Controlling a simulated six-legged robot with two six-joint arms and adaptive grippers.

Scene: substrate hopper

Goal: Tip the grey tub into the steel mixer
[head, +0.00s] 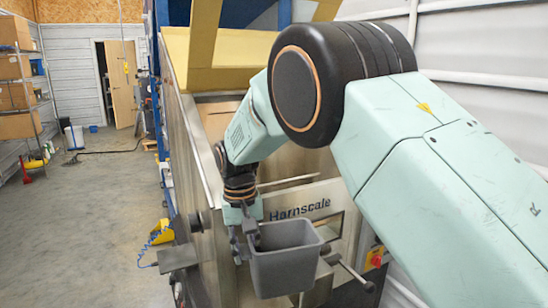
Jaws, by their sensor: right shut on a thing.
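The grey tub (285,268) is upright in front of the steel mixer, and its open top faces up. My right gripper (248,240) is shut on the tub's left side near the rim. What lies in the tub cannot be seen. The steel mixer (188,150) stands behind, with the name Harnscale on its front panel. Its upper opening is partly hidden by my right arm. The tub is below the mixer's top edge and overlaps its front in the picture. My left gripper does not show.
Yellow panels (222,78) stand over the mixer's top. A red and yellow switch (376,258) is at the mixer's right. A yellow scoop-like thing (161,234) with a blue coiled cord hangs at its left. Shelves with cardboard boxes (15,95) stand far left. The concrete floor (75,220) at left is clear.

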